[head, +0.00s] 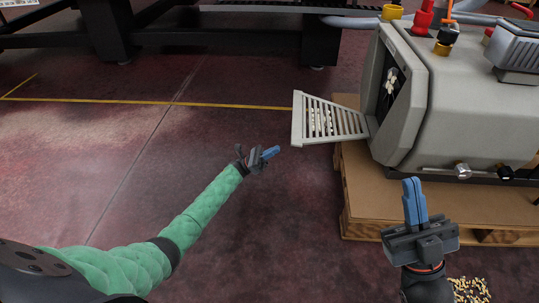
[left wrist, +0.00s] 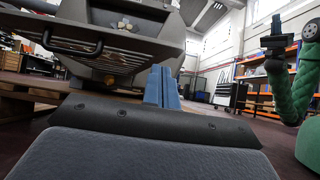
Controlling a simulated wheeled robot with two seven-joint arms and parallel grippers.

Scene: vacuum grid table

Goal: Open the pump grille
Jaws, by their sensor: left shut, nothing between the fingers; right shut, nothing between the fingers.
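The pump (head: 440,95) is a grey rounded housing at the right of the head view. Its slatted grille (head: 330,118) stands swung out to the left from the dark opening (head: 391,85) in the pump's end. Pale pieces show through the slats and inside the opening. In the left wrist view the grille (left wrist: 97,54) is at upper left. My left gripper (head: 271,153) is shut and empty, below and left of the grille, apart from it; its blue fingers also show in the left wrist view (left wrist: 161,88). My right gripper (head: 414,200) is shut and empty, in front of the pump.
The pump stands on a wooden pallet (head: 355,208). Knobs (head: 463,171) stick out low on its side. Loose pale pieces (head: 470,290) lie on the floor at lower right. A dark table frame (head: 215,38) stands at the back. The red floor at left is clear.

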